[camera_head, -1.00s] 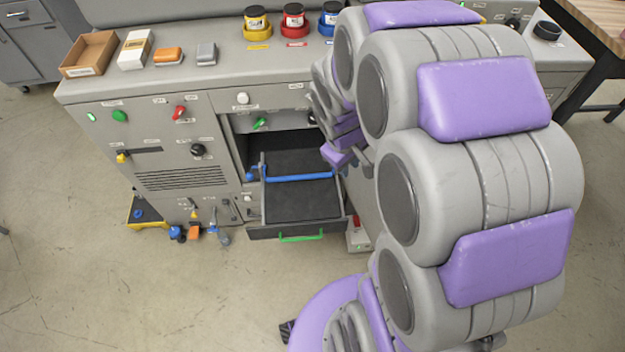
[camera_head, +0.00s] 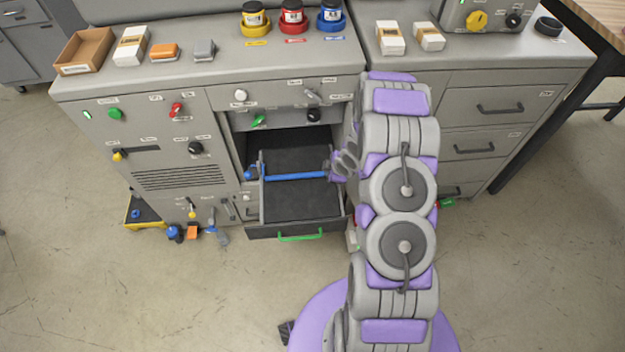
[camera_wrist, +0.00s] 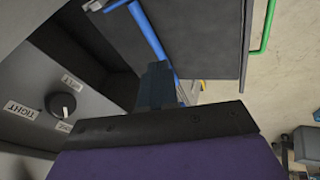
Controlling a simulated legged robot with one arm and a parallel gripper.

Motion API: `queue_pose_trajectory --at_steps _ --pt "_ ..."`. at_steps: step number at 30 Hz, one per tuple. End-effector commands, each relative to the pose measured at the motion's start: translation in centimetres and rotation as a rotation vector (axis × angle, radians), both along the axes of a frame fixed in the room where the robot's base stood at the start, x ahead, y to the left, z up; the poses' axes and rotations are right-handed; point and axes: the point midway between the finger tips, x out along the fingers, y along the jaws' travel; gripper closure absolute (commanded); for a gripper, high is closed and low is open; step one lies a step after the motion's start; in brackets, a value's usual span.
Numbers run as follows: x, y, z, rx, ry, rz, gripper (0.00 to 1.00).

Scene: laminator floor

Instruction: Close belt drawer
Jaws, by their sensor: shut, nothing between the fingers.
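The belt drawer (camera_head: 302,205) is pulled out of the grey machine, low in its open bay. It has a dark floor, a green handle (camera_head: 301,237) on its front, and a blue bar (camera_head: 296,176) across it. The drawer and its blue bar also show in the wrist view (camera_wrist: 151,36), with the green handle (camera_wrist: 265,27) at upper right. My gripper (camera_head: 333,170) is at the right end of the blue bar, partly hidden by my arm. In the wrist view my gripper's dark fingers (camera_wrist: 157,84) are shut and empty, close to the bar; I cannot tell whether they touch it.
A dark knob (camera_wrist: 62,105) on a panel labelled TIGHT is close left of my gripper. Closed cabinet drawers (camera_head: 485,143) stand to the right. Tools (camera_head: 195,231) and a yellow-edged tray (camera_head: 146,212) are by the machine's lower left.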

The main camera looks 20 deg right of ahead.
Motion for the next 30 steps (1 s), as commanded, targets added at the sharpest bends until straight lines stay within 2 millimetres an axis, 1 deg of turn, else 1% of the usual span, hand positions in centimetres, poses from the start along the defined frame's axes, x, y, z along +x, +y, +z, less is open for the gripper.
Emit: queue_pose_trajectory --at_steps 1,4,7,14,17,20,30 --pt "-0.2 0.3 -1.8 0.020 -0.011 0.024 1.00" --pt "-0.3 1.0 -3.8 0.049 -0.044 0.072 1.00" --pt "-0.3 1.4 -4.9 0.066 -0.065 0.101 1.00" --pt "0.0 2.1 -6.2 0.078 -0.079 0.121 1.00" --pt "0.6 2.4 -7.4 0.079 -0.076 0.121 1.00" --pt "1.6 2.8 -8.8 0.076 -0.078 0.122 1.00" --pt "4.7 4.3 -14.2 0.078 -0.077 0.121 1.00"
